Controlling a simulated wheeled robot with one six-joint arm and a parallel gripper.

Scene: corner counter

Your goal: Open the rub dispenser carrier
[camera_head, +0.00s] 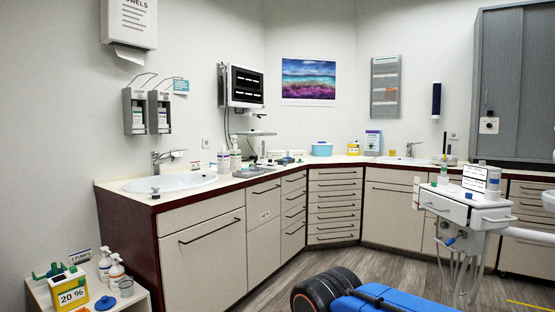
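Two grey dispenser carriers hang side by side on the left wall above the sink. My gripper is not in view.
The counter corner with a sink (170,182) juts out below the carriers. A low white stand with pump bottles (105,264) and a yellow "20 %" container (70,290) is at lower left. A blue and black object (375,300) fills the bottom middle. Dental unit (460,210) at right.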

